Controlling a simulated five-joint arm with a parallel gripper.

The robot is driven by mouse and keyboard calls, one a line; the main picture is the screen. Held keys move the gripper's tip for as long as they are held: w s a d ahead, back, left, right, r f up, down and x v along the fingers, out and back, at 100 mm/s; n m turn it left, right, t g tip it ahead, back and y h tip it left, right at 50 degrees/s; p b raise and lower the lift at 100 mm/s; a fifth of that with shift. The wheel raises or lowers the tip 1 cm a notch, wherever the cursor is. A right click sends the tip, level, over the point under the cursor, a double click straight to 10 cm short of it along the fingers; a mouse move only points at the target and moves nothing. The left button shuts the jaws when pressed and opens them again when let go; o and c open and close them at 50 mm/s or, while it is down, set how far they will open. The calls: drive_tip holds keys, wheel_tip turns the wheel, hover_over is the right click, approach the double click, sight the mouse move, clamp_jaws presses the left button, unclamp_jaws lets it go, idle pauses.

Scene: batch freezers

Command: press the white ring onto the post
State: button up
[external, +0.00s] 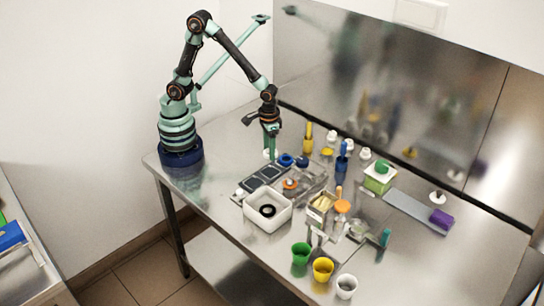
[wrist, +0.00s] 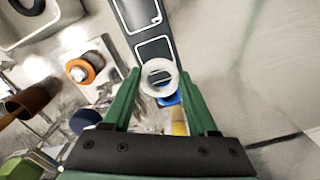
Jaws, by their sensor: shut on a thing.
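My gripper (wrist: 159,75) has its two green fingers on either side of the white ring (wrist: 160,63) and is shut on it. The ring's open hole faces the wrist camera. In the external view my gripper (external: 270,150) points down, with the white ring (external: 267,155) at its tips, above the back left part of the worktop. I cannot tell for certain which upright is the post.
A dark panelled strip (external: 262,178) lies below my gripper. A white square tub (external: 280,218) holds a black ring. Blue rings (external: 286,160), bottles and metal fixtures crowd the middle. Green, yellow and white cups stand at the front. A steel backsplash (external: 400,110) rises behind.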

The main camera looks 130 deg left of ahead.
wheel_tip(320, 180, up, 12)
approach(289, 181)
drive_tip(key=shift+s+a+f, duration=0.1)
drive_tip(key=shift+s+a, duration=0.1)
drive_tip(key=shift+s, duration=0.25)
drive_tip(key=shift+w+d+f, duration=0.25)
drive_tip(key=shift+w+f, duration=0.15)
drive_tip(key=shift+f, duration=2.65)
drive_tip(key=shift+f, duration=0.75)
